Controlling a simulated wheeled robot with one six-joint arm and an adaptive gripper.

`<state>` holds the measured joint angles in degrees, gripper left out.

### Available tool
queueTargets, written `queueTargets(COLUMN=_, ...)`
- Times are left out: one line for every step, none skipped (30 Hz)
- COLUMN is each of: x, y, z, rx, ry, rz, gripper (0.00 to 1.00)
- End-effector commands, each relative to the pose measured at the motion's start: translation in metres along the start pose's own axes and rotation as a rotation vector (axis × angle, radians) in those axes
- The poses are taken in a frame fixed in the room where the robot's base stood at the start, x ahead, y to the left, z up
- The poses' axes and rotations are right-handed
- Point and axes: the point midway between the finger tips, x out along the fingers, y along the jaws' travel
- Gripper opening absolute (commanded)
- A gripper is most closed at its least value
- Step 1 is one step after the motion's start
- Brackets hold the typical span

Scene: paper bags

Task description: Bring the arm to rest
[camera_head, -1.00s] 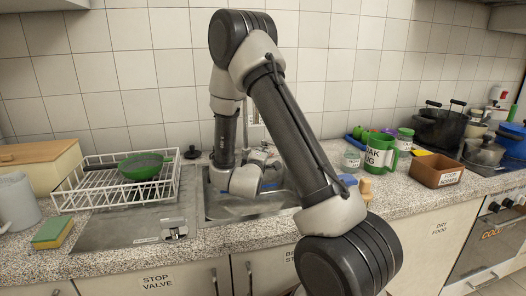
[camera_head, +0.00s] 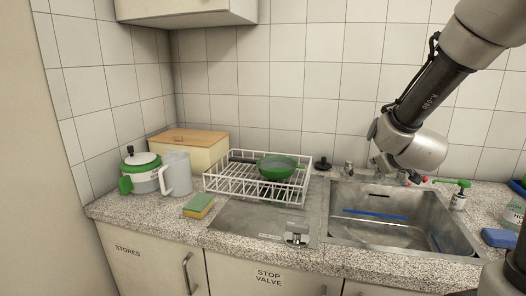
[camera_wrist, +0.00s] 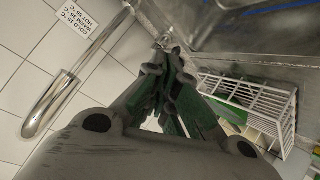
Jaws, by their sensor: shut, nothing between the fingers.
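My gripper (camera_wrist: 168,66) shows in the wrist view, its dark fingers with green pads brought together and nothing held between them. It is near the wall behind the sink, between the curved chrome tap (camera_wrist: 75,75) and the white dish rack (camera_wrist: 245,100). In the head view my arm comes down from the upper right over the back of the sink (camera_head: 385,225). My fingers cannot be made out there.
The dish rack (camera_head: 222,186) holds a green pan (camera_head: 277,168), left of the sink. A sponge (camera_head: 199,206), a grey jug (camera_head: 177,174) and a wooden-lidded box (camera_head: 190,152) stand left. Tiled wall closes the back.

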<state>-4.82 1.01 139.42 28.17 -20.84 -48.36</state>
Motion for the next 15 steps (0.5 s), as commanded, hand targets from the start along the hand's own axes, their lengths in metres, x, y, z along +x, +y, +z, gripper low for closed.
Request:
queueTargets(x=-0.025, y=-0.004, z=-0.006, rx=0.047, ry=-0.011, rz=-0.066, gripper=0.0)
queueTargets(x=-0.039, y=-0.008, z=-0.006, rx=0.075, ry=-0.029, rz=-0.109, gripper=0.0)
queueTargets(x=-0.059, y=-0.012, z=-0.004, rx=0.109, ry=-0.06, rz=-0.159, gripper=0.0)
queueTargets(x=-0.075, y=-0.015, z=0.0, rx=0.133, ry=-0.089, rz=-0.193, gripper=0.0)
queueTargets(x=-0.091, y=-0.017, z=0.004, rx=0.154, ry=-0.12, rz=-0.222, gripper=0.0)
queueTargets(x=-0.113, y=-0.02, z=0.011, rx=0.181, ry=-0.166, rz=-0.255, gripper=0.0)
queueTargets(x=-0.13, y=-0.021, z=0.018, rx=0.201, ry=-0.203, rz=-0.273, gripper=0.0)
queueTargets(x=-0.146, y=-0.022, z=0.026, rx=0.22, ry=-0.243, rz=-0.287, gripper=0.0)
queueTargets(x=-0.167, y=-0.022, z=0.038, rx=0.244, ry=-0.297, rz=-0.298, gripper=0.0)
queueTargets(x=-0.183, y=-0.021, z=0.046, rx=0.261, ry=-0.335, rz=-0.3, gripper=0.0)
queueTargets(x=-0.197, y=-0.02, z=0.055, rx=0.277, ry=-0.374, rz=-0.298, gripper=0.0)
queueTargets(x=-0.215, y=-0.019, z=0.067, rx=0.297, ry=-0.423, rz=-0.293, gripper=0.0)
queueTargets(x=-0.227, y=-0.018, z=0.075, rx=0.31, ry=-0.457, rz=-0.286, gripper=0.0)
queueTargets(x=-0.238, y=-0.016, z=0.082, rx=0.324, ry=-0.487, rz=-0.278, gripper=0.0)
queueTargets(x=-0.251, y=-0.015, z=0.091, rx=0.34, ry=-0.523, rz=-0.265, gripper=0.0)
